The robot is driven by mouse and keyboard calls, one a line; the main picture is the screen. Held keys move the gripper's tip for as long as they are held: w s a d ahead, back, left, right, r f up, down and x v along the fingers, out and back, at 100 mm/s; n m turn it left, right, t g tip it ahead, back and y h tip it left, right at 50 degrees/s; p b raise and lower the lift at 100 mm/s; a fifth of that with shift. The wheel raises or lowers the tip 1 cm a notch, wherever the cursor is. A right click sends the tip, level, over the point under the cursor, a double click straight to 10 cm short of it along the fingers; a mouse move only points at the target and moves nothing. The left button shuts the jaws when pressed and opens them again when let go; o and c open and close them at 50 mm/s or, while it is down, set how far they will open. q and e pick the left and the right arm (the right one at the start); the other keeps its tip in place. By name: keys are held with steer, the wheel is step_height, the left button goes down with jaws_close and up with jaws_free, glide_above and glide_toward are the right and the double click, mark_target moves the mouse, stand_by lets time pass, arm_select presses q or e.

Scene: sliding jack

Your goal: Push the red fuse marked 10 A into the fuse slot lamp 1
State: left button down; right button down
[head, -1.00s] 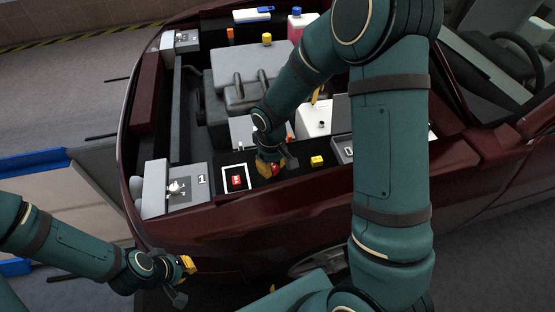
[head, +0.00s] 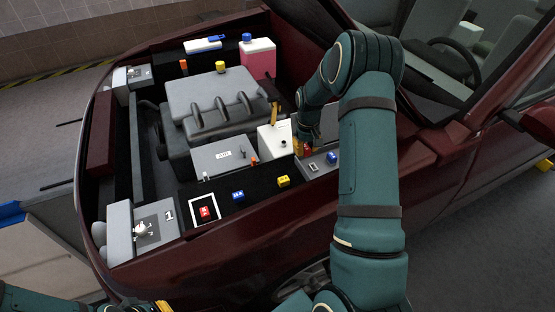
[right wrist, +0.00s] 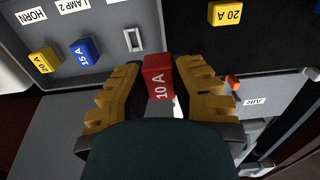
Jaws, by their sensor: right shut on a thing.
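My right gripper (head: 303,148) is shut on the red fuse (right wrist: 160,78), marked 10 A, which shows between its yellow fingers in the right wrist view. In the head view the fuse (head: 308,150) is mostly hidden by the fingers, at the grey fuse box (head: 322,168). The box has an empty slot (right wrist: 133,39) beside a blue 15 A fuse (right wrist: 84,50) under LAMP 2 and a yellow 20 A fuse (right wrist: 43,60) under HORN. The label above the empty slot is cut off. The held fuse is apart from that slot. My left gripper (head: 160,306) is cut off at the bottom edge.
On the black ledge lie a loose yellow fuse (head: 283,181), a blue fuse (head: 238,195) and a red piece (head: 205,212) in a white frame. A white tank (head: 275,141) and a grey AIR box (head: 222,157) stand behind the ledge.

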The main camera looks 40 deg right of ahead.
steer(key=d+f, duration=0.1)
steer(key=d, duration=0.1)
steer(key=s+d+f, duration=0.1)
steer(key=d, duration=0.1)
steer(key=shift+d+f+b, duration=0.1)
steer(key=shift+f+b, duration=0.2)
steer(key=shift+f, duration=0.05)
steer(key=shift+f, duration=0.1)
